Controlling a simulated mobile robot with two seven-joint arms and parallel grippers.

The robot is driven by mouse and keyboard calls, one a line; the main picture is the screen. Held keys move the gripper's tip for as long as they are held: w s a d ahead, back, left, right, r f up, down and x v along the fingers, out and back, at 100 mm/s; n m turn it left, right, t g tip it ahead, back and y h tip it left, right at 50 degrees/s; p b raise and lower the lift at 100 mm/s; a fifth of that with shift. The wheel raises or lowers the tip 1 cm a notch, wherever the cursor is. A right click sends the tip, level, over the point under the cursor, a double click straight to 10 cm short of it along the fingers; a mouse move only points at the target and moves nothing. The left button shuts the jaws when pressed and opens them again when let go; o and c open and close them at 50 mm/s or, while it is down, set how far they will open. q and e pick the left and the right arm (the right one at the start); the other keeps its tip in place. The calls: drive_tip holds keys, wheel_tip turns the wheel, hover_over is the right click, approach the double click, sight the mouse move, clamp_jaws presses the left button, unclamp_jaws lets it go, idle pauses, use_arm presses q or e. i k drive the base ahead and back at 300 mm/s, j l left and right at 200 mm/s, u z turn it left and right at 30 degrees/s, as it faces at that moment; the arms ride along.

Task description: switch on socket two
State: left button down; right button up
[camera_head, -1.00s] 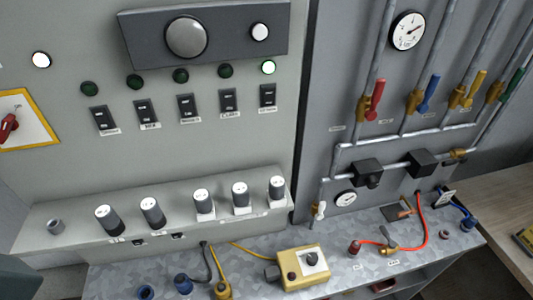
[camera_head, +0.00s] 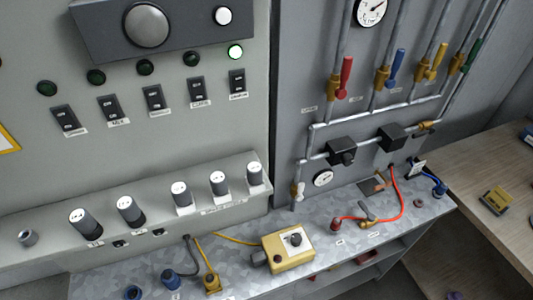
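Several black rocker switches sit in a row on the grey control panel. The far-left one (camera_head: 66,120), one beside it (camera_head: 111,108), the middle one (camera_head: 154,97), one right of it (camera_head: 196,90) and the far-right one (camera_head: 237,81) carry small labels, too blurred to read surely. The other lamps, such as the one above the middle switch (camera_head: 145,67), are dark. Two small black parts (camera_head: 120,244) (camera_head: 158,232) sit on the lower panel edge. I cannot tell which switch is socket two's. Neither gripper shows.
Dark knobs with white tops (camera_head: 131,212) stand on the sloped ledge. A yellow box (camera_head: 289,248) and hose fittings (camera_head: 212,281) rest on the metal shelf (camera_head: 245,279). Valves and pipes (camera_head: 346,77) line the right panel. A wooden table (camera_head: 470,183) stands at right.

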sight(158, 232)
drive_tip(key=l+u, duration=0.1)
drive_tip(key=u, duration=1)
drive_tip(key=j+z, duration=0.2)
drive_tip(key=z, duration=0.25)
drive_tip(key=j+z, duration=0.25)
drive_tip(key=z, duration=0.2)
drive_tip(key=k+j+z, duration=0.1)
drive_tip(key=z, duration=0.4)
drive_tip(key=u, duration=1)
